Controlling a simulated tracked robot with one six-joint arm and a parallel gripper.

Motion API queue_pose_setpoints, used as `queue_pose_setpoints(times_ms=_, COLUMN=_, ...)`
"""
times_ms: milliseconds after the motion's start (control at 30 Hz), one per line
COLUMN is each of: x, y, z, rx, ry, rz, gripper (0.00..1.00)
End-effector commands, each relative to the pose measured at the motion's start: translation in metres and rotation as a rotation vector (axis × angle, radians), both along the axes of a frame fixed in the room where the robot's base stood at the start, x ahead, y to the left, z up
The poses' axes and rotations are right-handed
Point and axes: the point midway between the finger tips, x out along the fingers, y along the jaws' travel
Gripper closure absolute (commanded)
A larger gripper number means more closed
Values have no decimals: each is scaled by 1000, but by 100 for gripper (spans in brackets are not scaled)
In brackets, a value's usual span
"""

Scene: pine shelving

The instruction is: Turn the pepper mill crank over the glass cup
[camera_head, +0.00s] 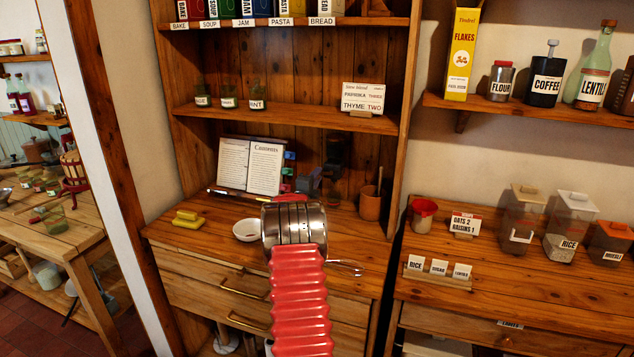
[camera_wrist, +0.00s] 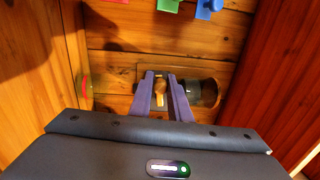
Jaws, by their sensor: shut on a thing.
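In the wrist view my gripper (camera_wrist: 160,80) has its two purple fingers closed around a small tan wooden knob (camera_wrist: 160,92), which looks like the crank's handle. A dark rounded body (camera_wrist: 205,93) sits just right of the fingers and looks like the pepper mill. In the head view a dark upright shape (camera_head: 336,150) at the back of the cabinet may be the mill. My arm hides most of the fingers there. I cannot make out the glass cup under the mill. A greenish-red rounded edge (camera_wrist: 85,92) shows at the left of the wrist view, unclear what it is.
Small coloured items (camera_wrist: 168,5) line the top of the wrist view. Wooden walls stand close on both sides.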

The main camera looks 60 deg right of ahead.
Motion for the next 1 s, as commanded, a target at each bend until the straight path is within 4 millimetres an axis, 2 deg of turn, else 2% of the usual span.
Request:
queue_pose_setpoints(times_ms=400, x=-5, y=-2, z=20, rx=58, ry=-394, rz=-6, gripper=100)
queue_pose_setpoints(times_ms=1000, x=-18, y=-4, z=36, rx=147, ry=-937, rz=-7, gripper=100)
